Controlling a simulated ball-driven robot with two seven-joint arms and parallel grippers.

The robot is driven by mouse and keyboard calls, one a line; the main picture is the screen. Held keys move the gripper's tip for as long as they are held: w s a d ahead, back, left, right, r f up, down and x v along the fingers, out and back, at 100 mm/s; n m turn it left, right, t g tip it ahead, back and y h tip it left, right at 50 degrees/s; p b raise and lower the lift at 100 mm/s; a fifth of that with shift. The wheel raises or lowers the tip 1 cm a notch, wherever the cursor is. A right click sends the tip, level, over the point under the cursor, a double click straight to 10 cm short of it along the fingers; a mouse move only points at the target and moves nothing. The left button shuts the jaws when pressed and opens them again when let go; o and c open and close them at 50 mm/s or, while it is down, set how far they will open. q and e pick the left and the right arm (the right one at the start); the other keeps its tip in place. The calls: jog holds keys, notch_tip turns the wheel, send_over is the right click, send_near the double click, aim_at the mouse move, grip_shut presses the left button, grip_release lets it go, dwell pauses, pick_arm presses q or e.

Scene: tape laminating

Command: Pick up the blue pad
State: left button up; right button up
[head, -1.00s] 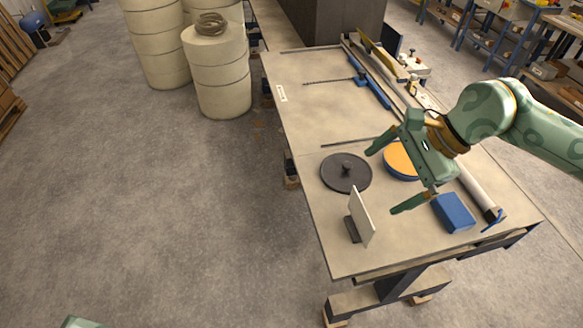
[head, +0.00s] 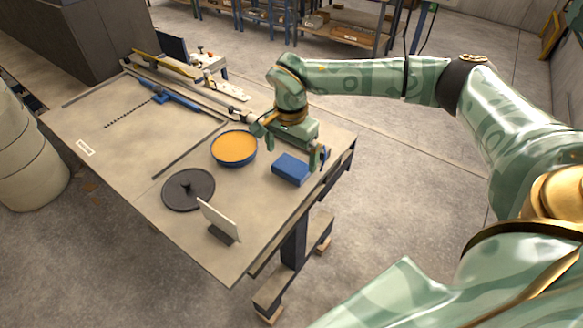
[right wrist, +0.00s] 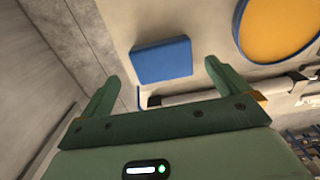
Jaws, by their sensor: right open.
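The blue pad (head: 292,169) lies flat near the right end of the table, in front of my right gripper in the head view. My right gripper (head: 290,152) is open and empty, with its fingers spread above the table on the pad's far side. In the right wrist view the pad (right wrist: 161,61) lies beyond and between the two fingertips (right wrist: 162,73), and no contact shows. My left gripper is out of the head view.
A round orange-topped dish with a blue rim (head: 234,148) stands left of the pad. A dark round disc (head: 188,189) and a small upright white plate (head: 219,219) are nearer the front edge. A long roller (right wrist: 190,98) lies behind the pad. The table's middle (head: 150,150) is mostly clear.

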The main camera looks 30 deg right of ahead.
aim_at(290, 166)
jog(key=f+p, duration=0.1)
jog(key=f, duration=0.4)
jog(key=shift+w, duration=0.2)
jog(key=c, duration=0.9)
